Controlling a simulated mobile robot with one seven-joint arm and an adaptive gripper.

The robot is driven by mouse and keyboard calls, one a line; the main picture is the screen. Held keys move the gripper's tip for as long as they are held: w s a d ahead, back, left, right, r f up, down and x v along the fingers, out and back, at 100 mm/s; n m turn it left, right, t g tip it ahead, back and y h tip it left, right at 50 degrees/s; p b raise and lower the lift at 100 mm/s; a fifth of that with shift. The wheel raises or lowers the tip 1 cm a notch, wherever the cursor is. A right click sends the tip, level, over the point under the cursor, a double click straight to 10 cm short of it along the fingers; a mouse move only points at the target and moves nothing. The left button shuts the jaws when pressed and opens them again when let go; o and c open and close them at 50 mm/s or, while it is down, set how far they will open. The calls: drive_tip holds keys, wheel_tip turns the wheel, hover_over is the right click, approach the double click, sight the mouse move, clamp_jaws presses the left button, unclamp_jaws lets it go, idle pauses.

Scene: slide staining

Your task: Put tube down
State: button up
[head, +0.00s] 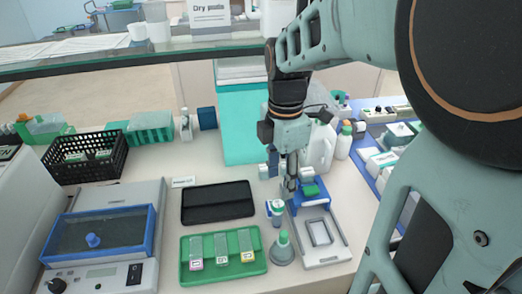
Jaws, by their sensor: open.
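My gripper (287,172) points down over the right part of the bench, just behind a blue holder and a small capped tube. Its jaws are open. A grey vertical piece shows between or behind the fingers, and I cannot tell what it is. The small tube (276,212) has a white and blue body with a green-blue top and stands upright on the bench, apart from the fingers as far as I can see.
A green-tipped grey cone (283,249) stands in front of the tube. A green slide tray (187,274), black flat case (217,202), blue-lidded device (98,237) and black basket (84,158) lie left. A glass shelf (130,58) crosses above. Bottles (343,143) stand right.

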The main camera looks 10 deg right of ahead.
sight(277, 203)
wheel_tip(277, 203, down, 6)
drive_tip(key=shift+r, duration=0.1)
drive_tip(key=f, duration=0.5)
drive_tip(key=shift+w, duration=0.4)
drive_tip(key=c, duration=1.2)
drive_tip(key=shift+r, duration=0.1)
